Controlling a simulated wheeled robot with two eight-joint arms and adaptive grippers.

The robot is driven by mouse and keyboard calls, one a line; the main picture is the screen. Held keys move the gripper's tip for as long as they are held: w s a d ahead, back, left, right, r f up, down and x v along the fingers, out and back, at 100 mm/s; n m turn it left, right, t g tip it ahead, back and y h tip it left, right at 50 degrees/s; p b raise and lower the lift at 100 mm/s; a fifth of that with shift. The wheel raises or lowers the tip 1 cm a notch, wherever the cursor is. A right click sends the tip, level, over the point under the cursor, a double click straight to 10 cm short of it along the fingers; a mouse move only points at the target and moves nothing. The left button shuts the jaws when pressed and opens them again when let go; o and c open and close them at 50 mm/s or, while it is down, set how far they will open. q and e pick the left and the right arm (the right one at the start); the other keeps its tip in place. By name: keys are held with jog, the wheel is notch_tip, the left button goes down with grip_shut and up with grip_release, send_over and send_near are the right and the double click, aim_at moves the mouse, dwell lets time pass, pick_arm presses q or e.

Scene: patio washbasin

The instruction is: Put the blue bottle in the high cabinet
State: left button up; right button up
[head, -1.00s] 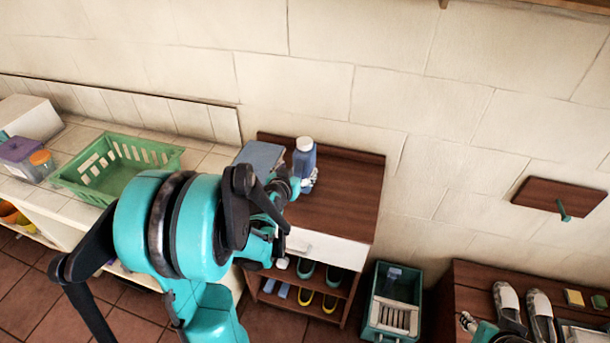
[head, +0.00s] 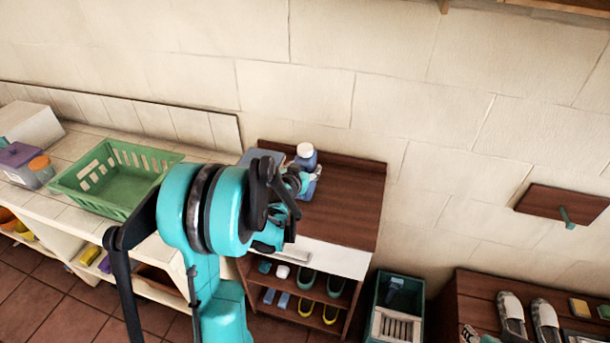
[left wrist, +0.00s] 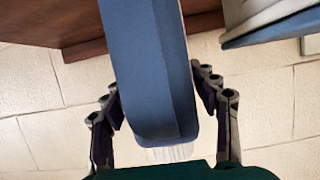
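The blue bottle (head: 306,160) with a white cap stands on the dark wooden top of a low cabinet (head: 345,205), near its back. My left gripper (head: 305,183) is at the bottle. In the left wrist view the blue bottle (left wrist: 152,70) fills the space between the two fingers of my left gripper (left wrist: 156,78). The fingertips lie close along both sides; whether they press on it is unclear. My right gripper (head: 469,334) shows only slightly at the bottom edge. A wooden edge (head: 540,7) shows at the top right; whether it belongs to the high cabinet is unclear.
A blue-grey box (head: 262,155) is beside the bottle, partly behind my arm. A green basket (head: 115,175) sits on the tiled counter at left. A green crate (head: 397,305) stands on the floor. A wall board with a peg (head: 560,200) is at right. The cabinet top's right side is clear.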

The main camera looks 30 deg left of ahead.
pick_arm(q)
grip_shut()
jog(key=shift+r, duration=0.1)
